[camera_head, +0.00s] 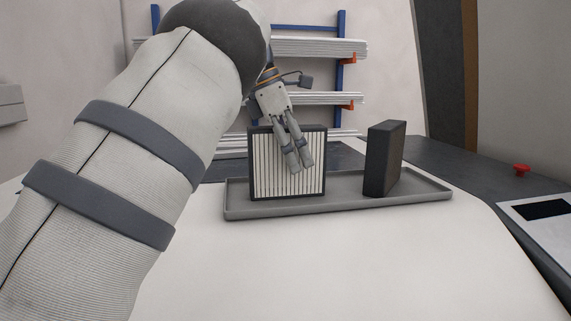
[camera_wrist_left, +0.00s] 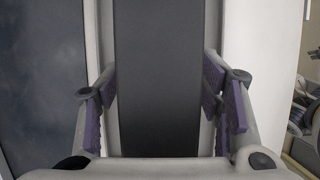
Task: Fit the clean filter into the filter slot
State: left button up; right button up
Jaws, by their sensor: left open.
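A pleated filter with white folds and a dark frame (camera_head: 262,172) stands upright at the left of a grey tray (camera_head: 340,205). My left gripper (camera_head: 297,164) points down, and its fingers overlap the filter's upper right part in the head view. In the left wrist view the gripper (camera_wrist_left: 160,100) is open. Its purple pads lie on either side of a dark flat face (camera_wrist_left: 158,70), apparently the filter's frame; contact cannot be told. A dark panel (camera_head: 385,158), seen nearly edge-on, stands at the tray's right. I cannot identify a filter slot. My right gripper is not visible.
The white tabletop (camera_head: 350,265) in front of the tray is clear. A blue rack with pale shelves (camera_head: 318,98) stands behind. A red knob (camera_head: 521,169) and a panel with a dark screen (camera_head: 543,210) are at right. My left arm covers much of the left side.

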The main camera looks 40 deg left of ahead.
pick_arm(q)
jog(key=shift+w, duration=0.15)
jog(key=shift+f, duration=0.2)
dwell(0.3)
jog(key=c, duration=1.4)
